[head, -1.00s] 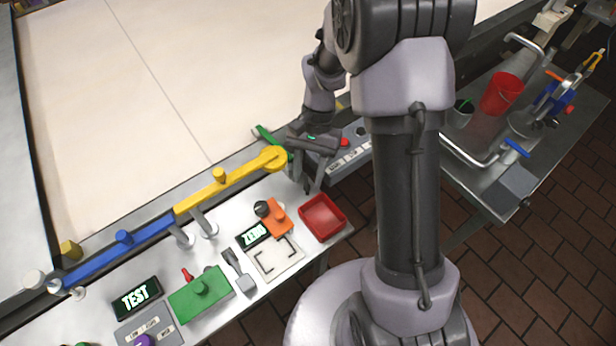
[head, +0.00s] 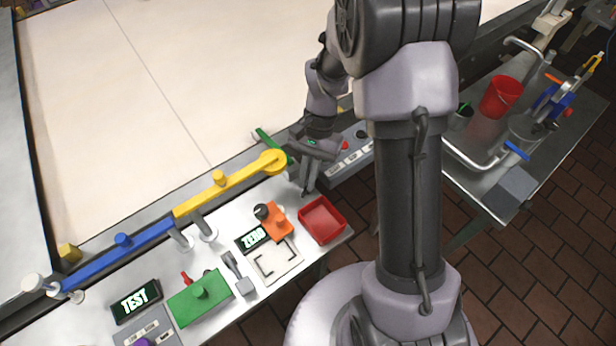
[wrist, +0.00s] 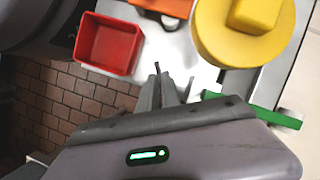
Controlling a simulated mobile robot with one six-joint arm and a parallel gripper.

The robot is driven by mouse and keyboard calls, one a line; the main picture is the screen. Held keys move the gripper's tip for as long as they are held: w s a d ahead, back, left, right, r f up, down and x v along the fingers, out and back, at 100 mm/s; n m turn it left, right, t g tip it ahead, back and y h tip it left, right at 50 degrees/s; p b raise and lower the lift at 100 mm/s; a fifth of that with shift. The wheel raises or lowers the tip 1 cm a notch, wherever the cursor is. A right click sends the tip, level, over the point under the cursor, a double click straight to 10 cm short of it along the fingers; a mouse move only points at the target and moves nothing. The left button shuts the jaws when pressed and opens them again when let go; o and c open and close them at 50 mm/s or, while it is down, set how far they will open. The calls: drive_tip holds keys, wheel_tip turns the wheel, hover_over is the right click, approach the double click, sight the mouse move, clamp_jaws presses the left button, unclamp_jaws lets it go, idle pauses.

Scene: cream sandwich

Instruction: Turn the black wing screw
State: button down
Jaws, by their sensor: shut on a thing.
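My gripper (head: 307,187) points down at the right end of the white worktop, beside the yellow arm's round end and the red tray. In the wrist view its fingers (wrist: 157,78) are close together. A small dark piece, which looks like the black wing screw (wrist: 157,66), shows between and just beyond the fingertips. Most of it is hidden by the fingers, so I cannot tell its turn angle. In the head view the fingers hide it.
A red tray (head: 320,221) stands close to my gripper. A yellow arm (head: 236,180) and a green bar (head: 268,142) lie on the other side. An orange block (head: 278,222), a black knob (head: 262,211) and a green block (head: 199,299) stand farther left. A grey button box (head: 350,158) is behind.

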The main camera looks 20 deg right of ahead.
drive_tip(key=m, duration=0.2)
drive_tip(key=m+t+y+b, duration=0.1)
drive_tip(key=m, duration=0.2)
drive_tip(key=shift+s+d+t, duration=0.1)
drive_tip(key=shift+d+t, duration=0.05)
drive_tip(key=shift+t, duration=0.15)
drive_tip(key=m+t, duration=0.1)
drive_tip(key=m, duration=0.1)
drive_tip(key=m+b, duration=0.1)
drive_tip(key=m, duration=0.1)
drive_tip(key=shift+s+t, duration=0.2)
drive_tip(key=shift+t, duration=0.2)
drive_tip(key=m, duration=0.2)
drive_tip(key=m+t+b, duration=0.1)
drive_tip(key=m, duration=0.2)
drive_tip(key=shift+s+t, duration=0.2)
drive_tip(key=shift+t, duration=0.1)
drive_tip(key=shift+s+m+t+h, duration=0.1)
drive_tip(key=shift+m+t+h, duration=0.2)
drive_tip(key=shift+m, duration=0.7)
drive_tip(key=shift+s+m+t+h, duration=0.1)
drive_tip(key=shift+m+t, duration=0.3)
drive_tip(key=shift+m, duration=0.9)
drive_tip(key=c, duration=1.4)
unclamp_jaws()
drive_tip(key=shift+o, duration=0.2)
